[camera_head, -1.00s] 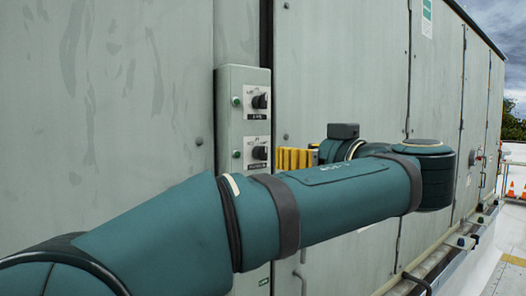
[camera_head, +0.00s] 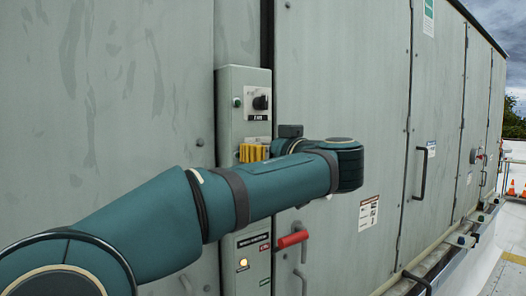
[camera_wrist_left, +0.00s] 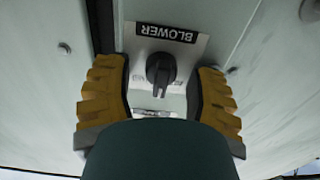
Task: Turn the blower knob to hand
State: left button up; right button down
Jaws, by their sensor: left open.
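The blower knob (camera_wrist_left: 160,70) is a black rotary knob on a white plate. Its BLOWER label (camera_wrist_left: 166,33) appears upside down in the left wrist view. My left gripper (camera_head: 254,152) has yellow ribbed fingers and is open. In the left wrist view its fingers stand on either side of the knob, with visible gaps and no contact that I can see. In the head view the gripper and arm hide the blower knob. My right gripper is not in view.
The grey control box (camera_head: 230,110) carries another black knob (camera_head: 260,102) above the gripper. A door handle (camera_head: 421,173) stands out from the panels at right.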

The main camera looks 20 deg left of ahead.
pick_arm(q)
grip_shut()
